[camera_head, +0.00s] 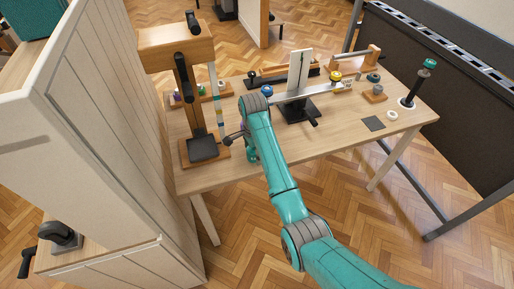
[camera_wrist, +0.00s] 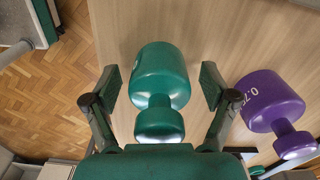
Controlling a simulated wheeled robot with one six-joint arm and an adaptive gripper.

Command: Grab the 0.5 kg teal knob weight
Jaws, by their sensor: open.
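The teal knob weight (camera_wrist: 161,72) is in the middle of the wrist view, a thick glossy cylinder with a smaller round knob on the side nearer my gripper. It stands on a pale wooden table top. My gripper (camera_wrist: 160,86) is open, with one dark finger on each side of the weight. Gaps show between the fingers and the weight, with no clear contact. A purple knob weight (camera_wrist: 267,101), marked with a number starting "0.7", is just right of the right finger. In the head view, my teal arm reaches over the table's front edge and hides much of the gripper area.
The wooden table (camera_head: 330,138) holds a wooden press-like stand (camera_head: 185,95) at left and a balance beam on a dark base (camera_head: 297,110) in the middle. A dark post with a teal top (camera_head: 417,83) stands at right. A pale cabinet (camera_head: 100,130) flanks the left side.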

